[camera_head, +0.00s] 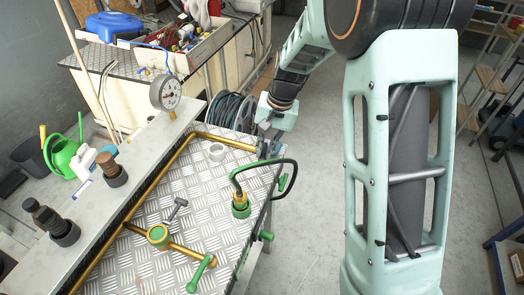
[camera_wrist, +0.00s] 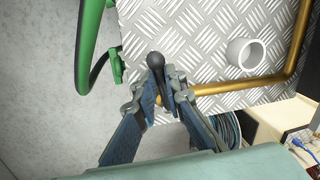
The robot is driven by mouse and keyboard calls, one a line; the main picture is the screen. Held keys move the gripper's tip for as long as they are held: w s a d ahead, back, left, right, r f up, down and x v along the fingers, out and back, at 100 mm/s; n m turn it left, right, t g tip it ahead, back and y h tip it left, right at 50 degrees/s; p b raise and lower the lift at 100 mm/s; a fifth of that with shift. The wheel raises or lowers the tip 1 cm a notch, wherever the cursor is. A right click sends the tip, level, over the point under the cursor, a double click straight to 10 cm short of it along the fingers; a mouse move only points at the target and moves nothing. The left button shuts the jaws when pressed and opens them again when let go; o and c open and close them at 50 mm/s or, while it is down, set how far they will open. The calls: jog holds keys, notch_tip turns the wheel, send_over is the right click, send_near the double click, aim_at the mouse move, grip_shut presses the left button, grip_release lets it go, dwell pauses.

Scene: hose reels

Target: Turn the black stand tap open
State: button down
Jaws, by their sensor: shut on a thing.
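The black stand tap shows in the wrist view as a black lever with a rounded end (camera_wrist: 156,62), standing between my fingertips. My gripper (camera_wrist: 163,80) is shut on this lever, with one blue-grey finger on each side of it. In the head view my gripper (camera_head: 268,147) is at the far right corner of the tread-plate bench, at the end of a brass pipe (camera_head: 225,141). There the fingers hide most of the tap. The brass pipe (camera_wrist: 245,86) also passes behind the fingers in the wrist view. The tap's body is mostly hidden.
A green-based fitting (camera_head: 240,205) with a looped dark hose stands near the gripper. A hose reel (camera_head: 232,110) is behind. Open floor lies to the right.

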jog(key=d+n, duration=0.1)
jog(key=n+b, duration=0.1)
jog(key=n, duration=0.1)
jog(key=shift+s+d+f+n+g, duration=0.1)
jog(key=shift+d+f+n+g, duration=0.1)
jog(key=shift+d+n+g, duration=0.15)
jog(key=d+n, duration=0.1)
jog(key=n+g, duration=0.1)
jog(key=n, duration=0.1)
jog(key=shift+w+d+n, duration=0.25)
jog(key=shift+w+d, duration=0.1)
jog(key=shift+w+d+n+g+h+p, duration=0.15)
jog(key=shift+w+d+n+h+p, duration=0.25)
jog(key=shift+n, duration=1)
jog(key=shift+w+d+n+g+h+p, duration=0.2)
jog(key=shift+w+d+n, duration=0.4)
jog(key=shift+n, duration=0.8)
jog(key=shift+w+d+n+g+h+p, duration=0.1)
jog(key=shift+w+d+n+p, duration=0.4)
jog(key=shift+n, duration=0.9)
jog(key=shift+w+a, duration=0.1)
jog(key=c, duration=2)
grip_release()
jog(key=shift+w, duration=0.1)
jog(key=shift+r, duration=0.1)
jog(key=shift+w+a, duration=0.1)
jog(key=v, duration=1.2)
